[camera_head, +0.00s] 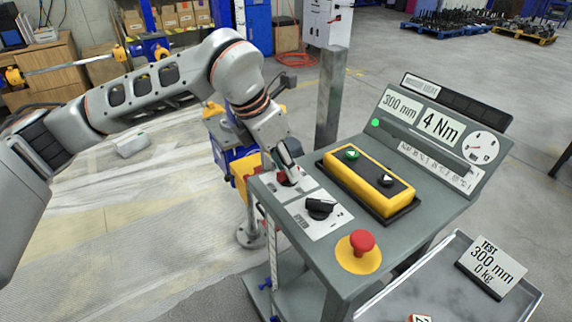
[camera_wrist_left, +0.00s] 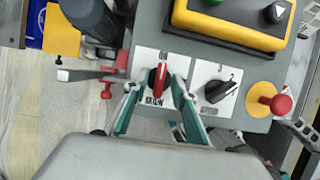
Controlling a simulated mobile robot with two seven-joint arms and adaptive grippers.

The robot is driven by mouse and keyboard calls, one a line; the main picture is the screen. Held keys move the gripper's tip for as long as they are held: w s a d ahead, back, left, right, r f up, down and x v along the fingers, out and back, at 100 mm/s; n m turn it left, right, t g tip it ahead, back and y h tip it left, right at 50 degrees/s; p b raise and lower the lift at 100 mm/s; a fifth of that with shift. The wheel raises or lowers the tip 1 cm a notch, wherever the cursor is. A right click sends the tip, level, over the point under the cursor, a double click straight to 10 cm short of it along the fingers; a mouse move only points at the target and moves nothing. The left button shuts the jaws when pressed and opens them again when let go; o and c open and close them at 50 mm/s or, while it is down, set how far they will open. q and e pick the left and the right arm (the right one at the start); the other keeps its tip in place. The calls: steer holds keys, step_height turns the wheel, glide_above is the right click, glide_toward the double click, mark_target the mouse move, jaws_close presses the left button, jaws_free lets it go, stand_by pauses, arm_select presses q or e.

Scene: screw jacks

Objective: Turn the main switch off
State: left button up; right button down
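The main switch, a red handle (camera_wrist_left: 157,80) on a white plate, shows in the left wrist view, its handle running roughly up and down the picture. In the head view the red switch (camera_head: 289,181) is mostly hidden by my left gripper (camera_head: 286,166). My right gripper is in neither view.
A black rotary knob (camera_head: 319,206) sits just right of the switch. A red mushroom button (camera_head: 362,243) on yellow, a yellow button box (camera_head: 369,182) and a sloped display panel (camera_head: 432,130) are on the same grey console. A metal tray (camera_head: 450,285) stands front right.

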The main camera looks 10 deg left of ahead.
arm_select(q)
steer(key=shift+f, duration=0.1)
jaws_close()
